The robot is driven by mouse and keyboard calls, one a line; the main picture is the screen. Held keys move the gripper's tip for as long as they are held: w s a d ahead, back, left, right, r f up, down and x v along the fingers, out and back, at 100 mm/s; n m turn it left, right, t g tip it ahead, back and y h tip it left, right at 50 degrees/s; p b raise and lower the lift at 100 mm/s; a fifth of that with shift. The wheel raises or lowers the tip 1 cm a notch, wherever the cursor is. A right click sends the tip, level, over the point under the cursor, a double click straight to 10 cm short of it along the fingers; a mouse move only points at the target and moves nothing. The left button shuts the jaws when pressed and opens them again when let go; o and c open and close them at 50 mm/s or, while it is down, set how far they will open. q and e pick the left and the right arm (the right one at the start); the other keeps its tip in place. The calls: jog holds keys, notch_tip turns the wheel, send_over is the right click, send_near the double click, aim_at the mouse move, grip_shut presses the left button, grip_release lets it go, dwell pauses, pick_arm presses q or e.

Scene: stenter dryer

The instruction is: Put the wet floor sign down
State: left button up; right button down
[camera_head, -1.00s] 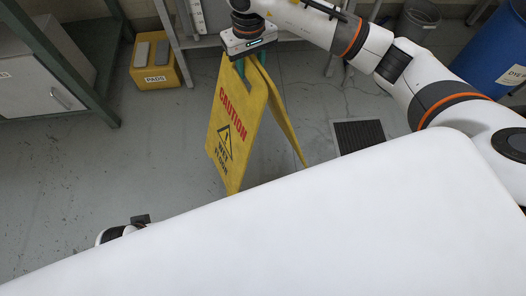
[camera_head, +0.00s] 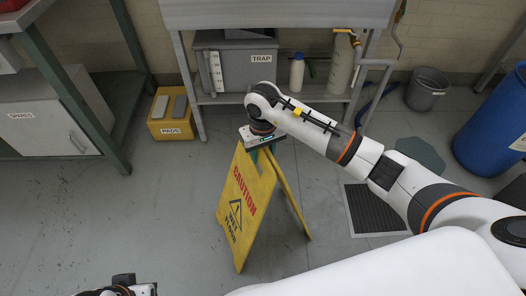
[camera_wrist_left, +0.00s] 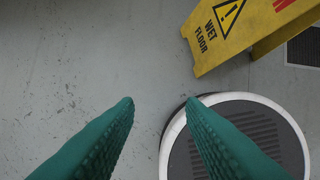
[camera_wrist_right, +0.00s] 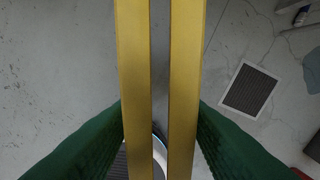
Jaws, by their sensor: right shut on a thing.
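The yellow wet floor sign (camera_head: 238,208) stands upright as an open A-frame in the head view, its caution panel facing left. My right gripper (camera_head: 262,150) is shut on its top edge from above. In the right wrist view, the sign's two yellow panels (camera_wrist_right: 133,60) run between the green fingers (camera_wrist_right: 160,115). Whether its lower edges touch the floor is hard to tell. The left wrist view shows part of the sign (camera_wrist_left: 235,35) above and right of my left gripper (camera_wrist_left: 160,108), which is open and empty.
A floor grate (camera_head: 375,210) lies right of the sign, with a dark green patch (camera_head: 420,153) behind it. A yellow pads box (camera_head: 171,118), a shelf table (camera_head: 280,15), a grey bin (camera_head: 427,88) and a blue drum (camera_head: 492,120) stand around. Floor left of the sign is clear.

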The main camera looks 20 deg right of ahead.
jog(key=shift+r, duration=0.15)
jog(key=c, duration=0.9)
grip_release()
jog(key=shift+o, duration=0.2)
pick_arm(q)
jog(key=p+x, duration=0.1)
jog(key=x, duration=0.5)
jog(key=shift+s+f+p, duration=0.2)
jog(key=shift+s+p, duration=0.05)
jog(key=shift+p, duration=0.1)
pick_arm(e)
notch_tip(320, 180, up, 12)
pick_arm(q)
jog(key=shift+d, duration=0.1)
